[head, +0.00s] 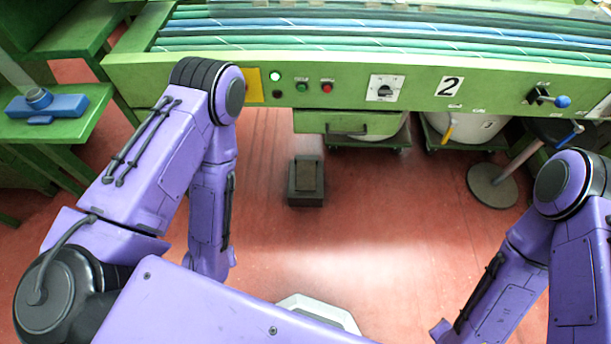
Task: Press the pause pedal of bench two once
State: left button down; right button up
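The pedal (309,175) is a dark box with a brown top plate. My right arm is bent down at the lower right, well away from the pedal. Neither gripper's fingers can be seen. Nothing is on top of the pedal.
The bench front (340,118) carries a lit green lamp (275,76), buttons, a rotary switch (385,88) and a blue-knobbed lever (562,101). A stool with a round base (492,186) stands at right. A blue device (46,107) rests on a green side table. The floor around the pedal is clear.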

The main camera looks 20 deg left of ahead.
aim_at(306, 169)
jog(key=z, duration=0.7)
jog(key=i, duration=1)
jog(key=u, duration=1.35)
